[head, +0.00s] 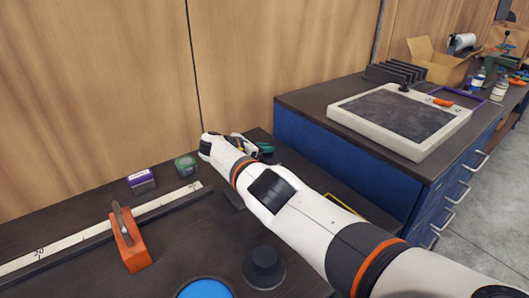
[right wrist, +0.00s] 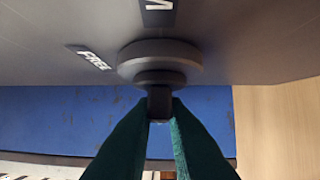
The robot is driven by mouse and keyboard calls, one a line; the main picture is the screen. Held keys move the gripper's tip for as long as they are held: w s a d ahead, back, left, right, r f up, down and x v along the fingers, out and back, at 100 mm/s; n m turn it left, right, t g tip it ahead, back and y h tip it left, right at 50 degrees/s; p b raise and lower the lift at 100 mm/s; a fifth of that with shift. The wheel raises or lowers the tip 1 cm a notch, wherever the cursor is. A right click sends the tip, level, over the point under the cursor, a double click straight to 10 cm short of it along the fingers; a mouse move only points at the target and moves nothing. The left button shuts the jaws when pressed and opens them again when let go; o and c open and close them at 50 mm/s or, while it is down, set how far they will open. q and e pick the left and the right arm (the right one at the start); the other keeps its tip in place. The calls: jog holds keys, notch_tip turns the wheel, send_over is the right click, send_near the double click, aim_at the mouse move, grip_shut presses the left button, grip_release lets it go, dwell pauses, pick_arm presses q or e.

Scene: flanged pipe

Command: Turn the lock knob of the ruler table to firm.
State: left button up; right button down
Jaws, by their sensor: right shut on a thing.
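In the right wrist view, the dark lock knob (right wrist: 160,62) has a round base and a narrow grip bar. The two green fingers of my right gripper (right wrist: 160,108) are shut on this bar. A white "FREE" label (right wrist: 88,58) lies on the dark surface left of the knob. Another label (right wrist: 158,8) is cut off by the top edge. In the head view, green finger parts of my right gripper (head: 263,148) show at the far side of the ruler table (head: 190,235). The knob cannot be made out there. My left gripper is not in view.
A long white scale (head: 100,228) runs along the table, with an orange block (head: 130,250) against it. Two small boxes (head: 142,181) (head: 186,166), a blue disc (head: 205,289) and a black round piece (head: 265,266) stand nearby. A blue drawer bench (head: 340,150) stands right.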

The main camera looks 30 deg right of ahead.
jog(key=shift+d+r, duration=0.1)
dwell(0.3)
jog(key=c, duration=1.4)
grip_release()
jog(key=shift+c, duration=0.2)
jog(key=shift+a+r, duration=0.1)
jog(key=shift+a, duration=0.15)
jog(key=p+v, duration=0.2)
jog(key=shift+a+r, duration=0.3)
jog(key=shift+a, duration=0.05)
jog(key=v, duration=0.3)
jog(key=p+v, duration=0.1)
jog(key=v, duration=0.3)
jog(key=shift+a+f+p, duration=0.1)
jog(key=shift+a+p, duration=0.2)
jog(key=shift+a, duration=0.05)
jog(key=shift+a+r, duration=0.2)
jog(key=shift+a, duration=0.25)
